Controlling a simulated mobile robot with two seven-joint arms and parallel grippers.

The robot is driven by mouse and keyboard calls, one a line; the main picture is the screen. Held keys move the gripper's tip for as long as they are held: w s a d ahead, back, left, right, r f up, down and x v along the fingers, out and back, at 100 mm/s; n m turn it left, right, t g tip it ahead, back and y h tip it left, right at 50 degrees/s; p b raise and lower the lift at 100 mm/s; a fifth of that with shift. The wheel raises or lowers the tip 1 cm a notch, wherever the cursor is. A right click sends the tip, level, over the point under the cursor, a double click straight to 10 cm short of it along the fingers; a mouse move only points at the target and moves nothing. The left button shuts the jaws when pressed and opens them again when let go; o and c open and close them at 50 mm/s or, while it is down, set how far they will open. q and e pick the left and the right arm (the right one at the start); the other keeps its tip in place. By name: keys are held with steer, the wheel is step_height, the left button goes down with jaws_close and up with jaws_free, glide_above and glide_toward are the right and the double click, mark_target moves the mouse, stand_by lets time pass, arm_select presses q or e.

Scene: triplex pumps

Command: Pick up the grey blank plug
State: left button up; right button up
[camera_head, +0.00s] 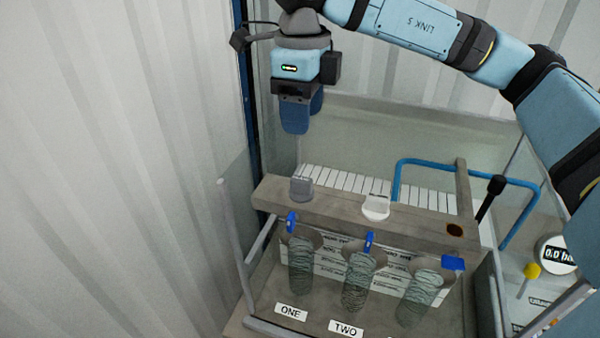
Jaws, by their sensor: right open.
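The grey blank plug (301,188) sits upright on the left part of the beige block's top. My right gripper (296,124) hangs above it with its blue fingers pointing down, apart from the plug. The fingers are seen nearly edge on, one overlapping the other, and nothing shows between them. A white plug (375,207) sits farther right on the same block. My left gripper is not in view.
The beige block (340,213) has a dark open hole (455,230) at its right. Below are coil springs and blue levers, labelled ONE (291,312) and TWO (346,329). A blue pipe (470,166) rises at the right. Clear panels and a corrugated wall stand at the left.

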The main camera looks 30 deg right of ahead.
steer(key=p, duration=0.1)
glide_above(301, 178)
steer(key=f, duration=0.7)
steer(key=shift+s, duration=0.4)
steer(key=shift+f, duration=0.6)
steer(key=shift+w+f+p, duration=0.1)
steer(key=shift+f+p, duration=0.2)
steer(key=shift+p, duration=0.15)
steer(key=f, duration=0.2)
steer(key=f+p, duration=0.1)
steer(key=shift+w+f, duration=0.2)
steer(key=shift+f, duration=0.15)
steer(key=shift+d+f, duration=0.1)
steer(key=shift+f, duration=0.3)
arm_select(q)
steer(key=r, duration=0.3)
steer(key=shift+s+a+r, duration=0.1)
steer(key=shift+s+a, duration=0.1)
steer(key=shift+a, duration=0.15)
arm_select(e)
steer(key=shift+c, duration=0.5)
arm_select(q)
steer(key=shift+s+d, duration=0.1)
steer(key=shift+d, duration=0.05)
arm_select(e)
jaws_close()
